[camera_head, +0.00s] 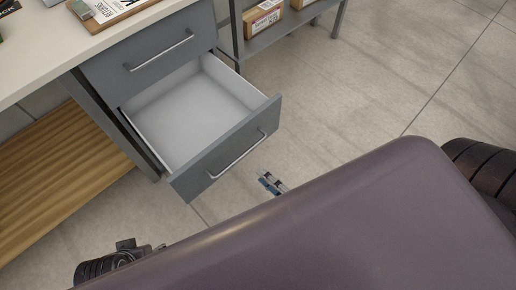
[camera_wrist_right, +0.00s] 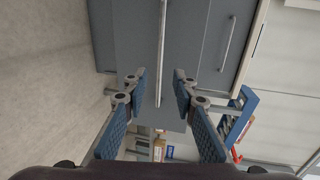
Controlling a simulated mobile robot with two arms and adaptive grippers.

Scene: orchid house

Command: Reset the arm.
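My right gripper (camera_head: 270,183) shows its blue-padded fingertips just past the edge of my own dark body in the head view. It is in front of the open lower drawer (camera_head: 226,152), near its handle (camera_head: 238,154) and apart from it. In the right wrist view, the two fingers of the right gripper (camera_wrist_right: 160,88) are spread wide with nothing held. The handle bar (camera_wrist_right: 162,45) shows in line with the gap between them. The drawer is pulled out and its white inside is empty. My left gripper cannot be made out.
A closed upper drawer (camera_head: 153,56) sits under the pale counter (camera_head: 45,45), which holds a clipboard. A wooden shelf (camera_head: 62,170) is at left. A grey rack (camera_head: 283,27) with boxes stands behind. Tiled floor (camera_head: 370,70) at right is clear.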

